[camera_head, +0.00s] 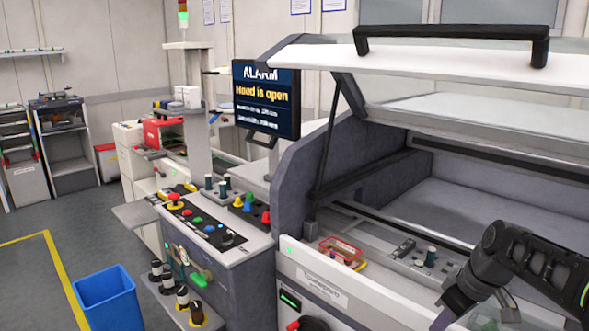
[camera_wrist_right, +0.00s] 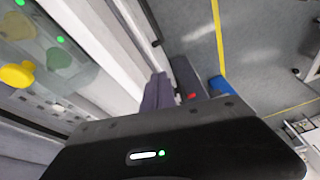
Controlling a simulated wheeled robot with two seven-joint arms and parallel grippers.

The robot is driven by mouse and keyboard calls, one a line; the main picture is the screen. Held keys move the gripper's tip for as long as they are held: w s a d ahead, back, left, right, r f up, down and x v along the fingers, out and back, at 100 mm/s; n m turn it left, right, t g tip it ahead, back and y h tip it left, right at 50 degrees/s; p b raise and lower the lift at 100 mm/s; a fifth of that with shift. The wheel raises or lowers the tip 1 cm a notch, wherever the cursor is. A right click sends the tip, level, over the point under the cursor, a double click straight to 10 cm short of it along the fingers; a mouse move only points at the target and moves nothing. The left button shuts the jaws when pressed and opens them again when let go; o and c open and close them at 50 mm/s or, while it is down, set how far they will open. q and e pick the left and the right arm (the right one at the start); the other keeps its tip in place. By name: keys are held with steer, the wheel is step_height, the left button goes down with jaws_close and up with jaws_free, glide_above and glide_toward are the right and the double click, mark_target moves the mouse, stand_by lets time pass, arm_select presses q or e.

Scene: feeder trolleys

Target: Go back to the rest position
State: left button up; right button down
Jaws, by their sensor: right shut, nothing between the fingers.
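My right arm (camera_head: 535,270) reaches in from the right edge of the head view, bent, over the front of the open machine. My right gripper (camera_head: 440,319) hangs down at the bottom of that view, in front of the machine's front edge. In the right wrist view its purple-grey fingers (camera_wrist_right: 158,90) are together with nothing between them. My left arm and left gripper are not in view.
The machine's hood (camera_head: 470,65) stands raised; the screen (camera_head: 266,99) reads "ALARM, Hood is open". A red-rimmed tray (camera_head: 341,249) lies on the machine's ledge. A control panel (camera_head: 210,222) and a blue bin (camera_head: 107,299) stand left.

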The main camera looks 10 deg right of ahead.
steer(key=a+f+m, duration=0.1)
steer(key=a+f, duration=0.5)
steer(key=f, duration=0.3)
steer(key=a+f+m+g+y, duration=0.1)
steer(key=a+f, duration=0.4)
steer(key=f, duration=0.3)
steer(key=a+f, duration=0.6)
steer(key=f, duration=0.3)
steer(key=s+a+f+m, duration=0.2)
steer(key=s+a+f, duration=0.4)
steer(key=s, duration=0.3)
steer(key=s+a+f+m+g+y, duration=0.1)
steer(key=s+a+f+m, duration=0.1)
steer(key=s+a+f, duration=0.4)
steer(key=s+a, duration=0.3)
steer(key=s, duration=0.1)
steer(key=shift+s+a+f, duration=0.25)
steer(key=shift+s+f, duration=0.05)
steer(key=shift+f, duration=0.05)
steer(key=c, duration=2.2)
jaws_free()
steer(key=shift+w, duration=0.1)
